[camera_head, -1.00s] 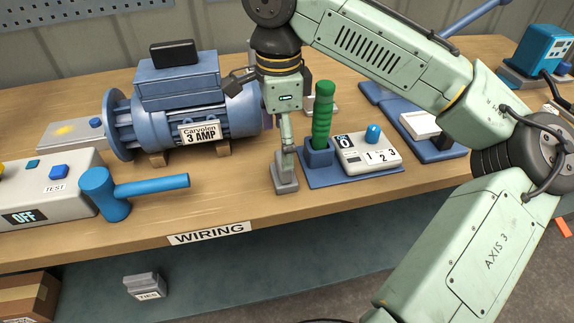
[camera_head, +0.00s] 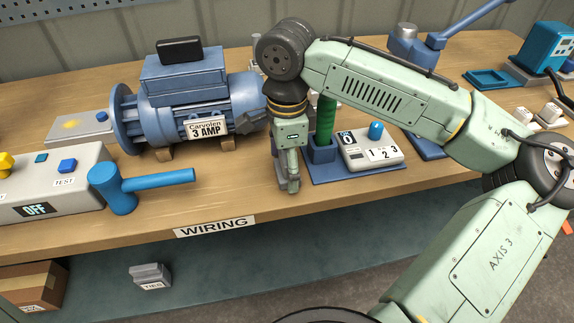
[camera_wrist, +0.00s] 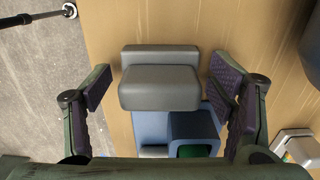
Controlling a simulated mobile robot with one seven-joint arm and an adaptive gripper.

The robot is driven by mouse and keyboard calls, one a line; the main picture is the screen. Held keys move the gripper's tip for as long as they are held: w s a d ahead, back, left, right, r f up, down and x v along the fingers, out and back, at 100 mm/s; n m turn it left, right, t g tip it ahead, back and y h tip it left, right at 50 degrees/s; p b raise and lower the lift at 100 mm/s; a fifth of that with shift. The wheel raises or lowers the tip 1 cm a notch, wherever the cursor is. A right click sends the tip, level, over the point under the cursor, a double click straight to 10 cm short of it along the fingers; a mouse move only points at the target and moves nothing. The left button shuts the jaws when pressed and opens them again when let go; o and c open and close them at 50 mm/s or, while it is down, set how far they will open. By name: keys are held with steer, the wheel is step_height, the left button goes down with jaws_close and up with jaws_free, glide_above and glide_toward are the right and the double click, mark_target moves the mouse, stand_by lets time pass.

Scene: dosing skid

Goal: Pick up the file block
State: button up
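A grey stepped block, which I take to be the file block, (camera_wrist: 160,88) stands on the wooden bench between my fingers in the wrist view. In the head view the block (camera_head: 293,186) is mostly hidden behind my gripper, near the front edge of the bench. My gripper (camera_wrist: 165,92) is open, with one finger pad on each side of the block and a visible gap on both sides. In the head view my gripper (camera_head: 288,172) points down right over the block.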

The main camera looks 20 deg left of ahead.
steer(key=c, duration=1.1)
steer(key=shift+r, duration=0.1)
steer(key=shift+r, duration=0.45)
step_height(320, 180, up, 2)
steer(key=shift+r+b, duration=0.1)
steer(key=shift+b, duration=0.45)
steer(key=s+d+r+b, duration=0.1)
steer(key=s+d+b, duration=0.2)
steer(key=s, duration=1.2)
steer(key=shift+s+d+r, duration=0.2)
steer(key=shift+s+r, duration=0.15)
steer(key=o, duration=0.7)
steer(key=c, duration=0.5)
